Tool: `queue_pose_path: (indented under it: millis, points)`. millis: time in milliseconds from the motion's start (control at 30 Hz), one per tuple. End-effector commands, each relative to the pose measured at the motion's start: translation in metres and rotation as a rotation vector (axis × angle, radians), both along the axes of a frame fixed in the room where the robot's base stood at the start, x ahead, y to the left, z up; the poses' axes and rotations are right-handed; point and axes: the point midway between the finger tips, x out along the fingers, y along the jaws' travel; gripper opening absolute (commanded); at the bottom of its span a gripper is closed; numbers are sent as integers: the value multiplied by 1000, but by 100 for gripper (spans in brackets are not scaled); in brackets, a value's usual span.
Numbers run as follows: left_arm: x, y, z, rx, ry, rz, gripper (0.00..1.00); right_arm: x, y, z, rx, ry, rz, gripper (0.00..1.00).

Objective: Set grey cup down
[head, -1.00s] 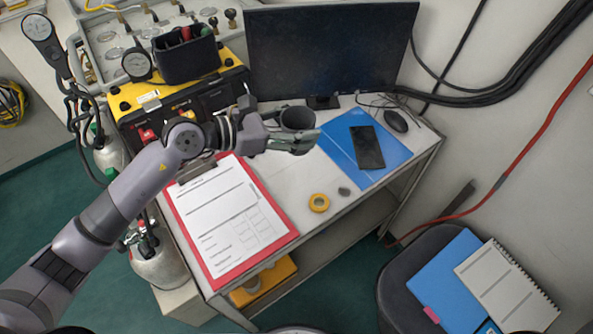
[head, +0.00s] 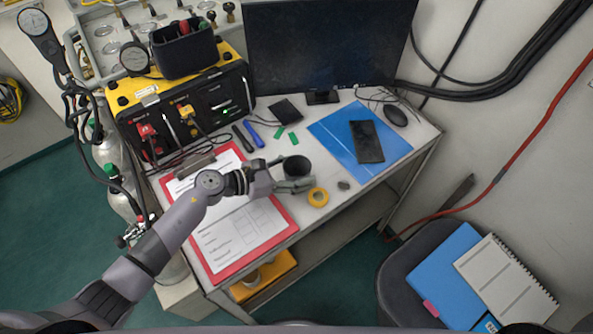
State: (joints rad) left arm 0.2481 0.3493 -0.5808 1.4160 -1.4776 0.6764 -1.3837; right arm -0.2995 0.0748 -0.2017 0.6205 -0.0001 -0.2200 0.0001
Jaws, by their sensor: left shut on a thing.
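The dark grey cup (head: 297,166) is upright over the white desk top (head: 330,196), between the red clipboard and the blue folder. My left gripper (head: 294,184) is shut on the cup from its front left side, and its fingers hide the cup's lower part. I cannot tell whether the cup's base touches the desk. My right gripper is not in view.
A yellow tape roll (head: 318,197) lies close in front of the cup, with a small dark grey piece (head: 343,185) beside it. The red clipboard (head: 222,262) is left, the blue folder (head: 330,133) with a black phone (head: 367,141) right. Pens and green pieces (head: 293,137) lie behind.

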Motion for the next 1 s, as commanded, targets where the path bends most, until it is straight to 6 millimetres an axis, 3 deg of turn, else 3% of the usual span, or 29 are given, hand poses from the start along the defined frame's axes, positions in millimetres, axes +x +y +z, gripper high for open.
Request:
queue_pose_path:
  millis: [433,467,500,733,1000]
  points:
    - [0,0,-8,0,-2,0,34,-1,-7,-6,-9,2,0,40]
    - [0,0,-7,0,-2,0,57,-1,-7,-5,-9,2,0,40]
    - [0,0,-6,0,-2,0,60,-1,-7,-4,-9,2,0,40]
    - [0,0,-6,0,-2,0,75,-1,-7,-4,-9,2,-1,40]
    - [0,0,-6,0,-2,1,76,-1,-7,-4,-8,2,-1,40]
